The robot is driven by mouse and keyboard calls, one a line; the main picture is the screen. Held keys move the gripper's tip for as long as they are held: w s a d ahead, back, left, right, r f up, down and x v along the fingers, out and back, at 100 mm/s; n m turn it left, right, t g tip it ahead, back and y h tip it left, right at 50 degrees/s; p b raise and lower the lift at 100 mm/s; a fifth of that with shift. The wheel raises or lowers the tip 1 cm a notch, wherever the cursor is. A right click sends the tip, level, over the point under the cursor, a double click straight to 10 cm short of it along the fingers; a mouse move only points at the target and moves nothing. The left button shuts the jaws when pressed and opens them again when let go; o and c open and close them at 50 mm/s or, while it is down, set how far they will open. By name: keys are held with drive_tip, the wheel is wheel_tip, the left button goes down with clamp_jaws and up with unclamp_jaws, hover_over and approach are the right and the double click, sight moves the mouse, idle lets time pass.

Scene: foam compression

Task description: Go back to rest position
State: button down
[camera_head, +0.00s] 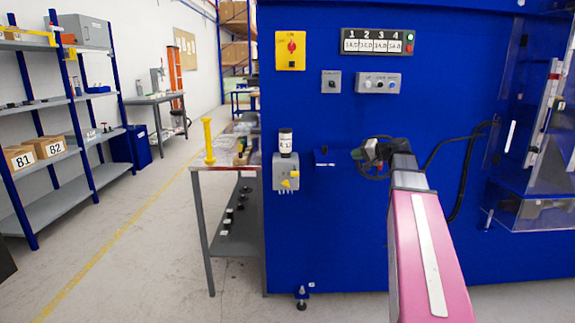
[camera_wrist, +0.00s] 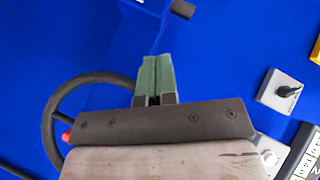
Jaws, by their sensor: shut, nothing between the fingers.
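My gripper (camera_head: 366,153) is at the end of my pink arm, in front of the blue machine panel (camera_head: 310,230). In the wrist view the two green fingers of my gripper (camera_wrist: 155,60) are together, with nothing between them. They point toward the blue panel and a small dark part on it (camera_wrist: 182,9). Whether the fingers touch the panel cannot be told.
A grey switch box with a black knob (camera_wrist: 280,92) shows right of the fingers. A black cable (camera_head: 462,185) loops beside my arm. A clear guarded cabinet (camera_head: 540,130) stands at right. A workbench (camera_head: 205,230) and shelves (camera_head: 60,100) stand left, with open floor between.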

drive_tip(key=s+a+f+n+g+h, duration=0.1)
drive_tip(key=s+a+f+g+h, duration=0.25)
drive_tip(key=f, duration=0.75)
drive_tip(key=s+a+f+g+h, duration=0.15)
drive_tip(key=s+a+f, duration=0.35)
drive_tip(key=f, duration=0.7)
drive_tip(key=s+f+n+g+h, duration=0.2)
drive_tip(key=s+f+g+h, duration=0.3)
drive_tip(key=s+f, duration=1.2)
drive_tip(key=shift+s+a, duration=0.3)
drive_tip(key=shift+s, duration=0.05)
